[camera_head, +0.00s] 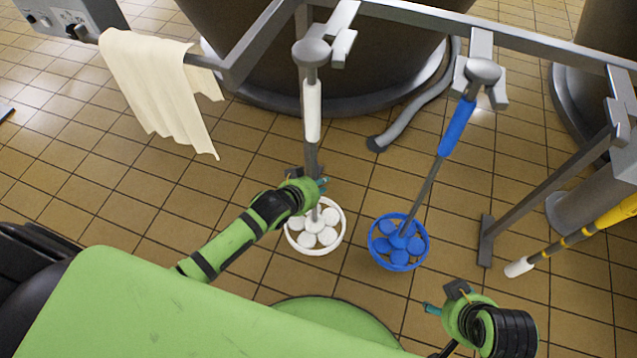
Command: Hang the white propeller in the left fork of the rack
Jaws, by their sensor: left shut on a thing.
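The white propeller stands nearly upright, its ringed head (332,237) low near the floor and its white sleeve (313,112) higher up. Its grey top knob (311,52) is beside or over the left part of the left fork (343,46) in the picture. I cannot tell whether the shaft is between the prongs. My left gripper (320,186) is shut on the white propeller's lower shaft, just above the ring. My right gripper (434,308) is low at the right, apart from the propellers; its jaw opening is unclear.
A blue propeller (457,127) hangs in the neighbouring fork. A yellow tool (600,222) is at the right. A cream cloth (150,85) hangs on the rail at left. Copper vats (260,50) stand behind the rack (400,15). A grey hose (420,105) lies on the tiles.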

